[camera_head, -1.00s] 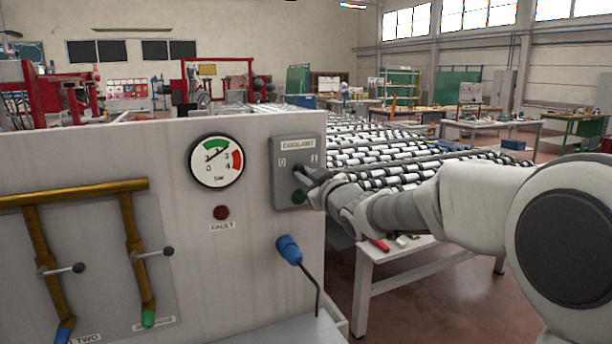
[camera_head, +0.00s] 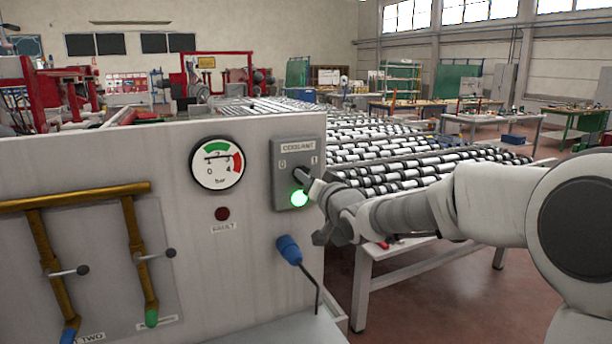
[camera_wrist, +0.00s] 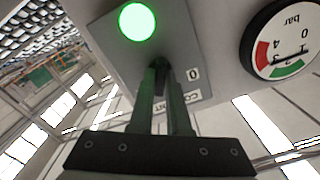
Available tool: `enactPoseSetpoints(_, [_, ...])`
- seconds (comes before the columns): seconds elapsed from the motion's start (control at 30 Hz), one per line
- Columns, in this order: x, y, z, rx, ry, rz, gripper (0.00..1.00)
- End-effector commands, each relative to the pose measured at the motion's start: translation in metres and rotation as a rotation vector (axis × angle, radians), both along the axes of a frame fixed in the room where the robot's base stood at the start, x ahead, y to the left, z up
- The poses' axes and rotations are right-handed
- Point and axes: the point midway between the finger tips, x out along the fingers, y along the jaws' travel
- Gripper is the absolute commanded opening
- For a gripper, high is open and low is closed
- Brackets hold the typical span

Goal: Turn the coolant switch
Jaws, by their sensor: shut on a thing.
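The grey coolant switch box (camera_head: 284,190) is on the right end of the machine's front panel, with marks 0 at left and 1 at right. My gripper (camera_head: 311,184) is at the box from the right, shut on the dark switch knob (camera_head: 300,174). In the wrist view, the picture is turned over and my gripper's fingers (camera_wrist: 164,85) close around the knob, hiding most of it. The green lamp (camera_head: 299,198) below the knob is lit, and the lamp also glows in the wrist view (camera_wrist: 137,21). The mark 0 (camera_wrist: 193,74) shows beside the fingers.
A pressure gauge (camera_head: 217,164) is left of the box, above a dark red fault lamp (camera_head: 222,213). Brass pipes (camera_head: 75,194) with valve levers are at left. A roller table (camera_head: 400,150) stretches behind my arm.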

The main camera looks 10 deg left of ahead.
Motion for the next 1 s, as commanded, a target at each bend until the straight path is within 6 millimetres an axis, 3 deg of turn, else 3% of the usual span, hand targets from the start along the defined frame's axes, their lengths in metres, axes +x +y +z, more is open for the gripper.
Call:
enactPoseSetpoints(0.4, [0.0, -0.0002, 0.0003, 0.147, 0.111, 0.0, 0.0])
enactPoseSetpoints(0.93, [0.0, -0.0002, -0.0002, 0.167, 0.126, 0.0, 0.0])
enactPoseSetpoints(0.97, [0.0, -0.0002, -0.0002, 0.167, 0.126, 0.0, 0.17])
enactPoseSetpoints(1.0, [0.0, -0.0002, -0.0002, 0.167, 0.126, 0.0, 0.24])
